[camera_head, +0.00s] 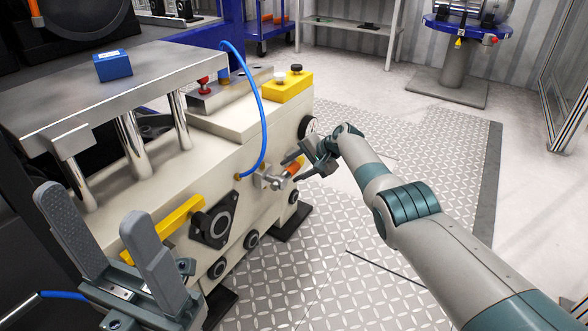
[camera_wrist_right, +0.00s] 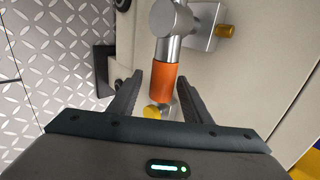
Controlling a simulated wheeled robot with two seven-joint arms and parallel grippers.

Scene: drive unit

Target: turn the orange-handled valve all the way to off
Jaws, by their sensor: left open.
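The valve (camera_head: 274,182) is a small metal fitting on the side of the cream machine. Its orange handle (camera_head: 294,169) points out toward my right gripper. In the right wrist view the orange handle (camera_wrist_right: 167,84) extends down from the metal valve body (camera_wrist_right: 172,22), between my two fingers. My right gripper (camera_head: 291,167) is open around the handle; the left finger stands apart from it, and the right finger looks close to it. My left gripper (camera_head: 92,206) is open and empty at the lower left, in front of the machine.
The cream drive unit (camera_head: 262,128) fills the left and centre. A blue box (camera_head: 112,65) lies on the metal top plate. A yellow bar (camera_head: 165,228) is near my left gripper. The plated floor (camera_head: 300,270) is open.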

